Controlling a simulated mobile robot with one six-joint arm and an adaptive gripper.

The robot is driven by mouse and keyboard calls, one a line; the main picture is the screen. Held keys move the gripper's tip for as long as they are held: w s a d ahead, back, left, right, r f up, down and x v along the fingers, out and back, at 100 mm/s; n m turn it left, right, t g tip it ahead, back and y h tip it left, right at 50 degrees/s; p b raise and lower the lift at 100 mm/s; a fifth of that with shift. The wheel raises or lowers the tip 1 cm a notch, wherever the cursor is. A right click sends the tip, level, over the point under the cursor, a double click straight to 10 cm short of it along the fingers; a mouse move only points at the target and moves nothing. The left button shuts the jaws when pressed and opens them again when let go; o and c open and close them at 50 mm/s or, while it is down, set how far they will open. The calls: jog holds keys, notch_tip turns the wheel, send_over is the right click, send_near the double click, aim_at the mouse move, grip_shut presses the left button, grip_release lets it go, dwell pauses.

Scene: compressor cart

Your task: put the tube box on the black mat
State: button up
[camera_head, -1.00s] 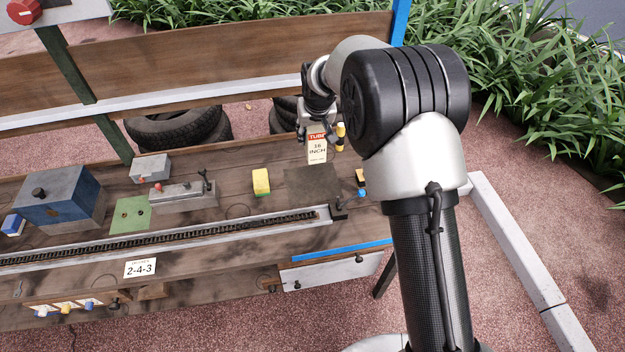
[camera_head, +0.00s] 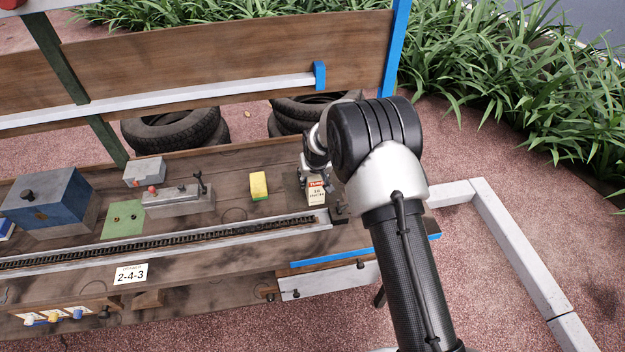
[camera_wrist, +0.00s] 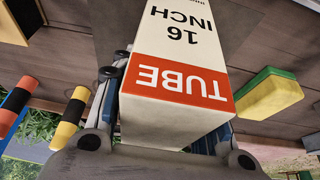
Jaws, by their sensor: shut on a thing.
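The tube box (camera_head: 316,190) is a white carton with a red band reading TUBE and 16 INCH. My gripper (camera_head: 313,174) is shut on it, with one finger on each side in the wrist view, where the box (camera_wrist: 180,45) fills the middle. The box looks upright and is over or at the black mat (camera_wrist: 105,25), a flat dark patch on the bench. The box and my arm hide most of the mat in the head view. I cannot tell whether the box's underside touches it.
A yellow-and-green block (camera_head: 258,185) is left of the box. A chain in a rail (camera_head: 200,234) runs along the bench in front. Striped black, yellow and red cylinders (camera_wrist: 70,118) are near my gripper. A grey block (camera_head: 145,171) and blue box (camera_head: 45,198) stand farther left.

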jog(key=shift+f, duration=0.2)
jog(key=shift+f, duration=0.1)
jog(key=shift+f, duration=0.15)
jog(key=o, duration=1.3)
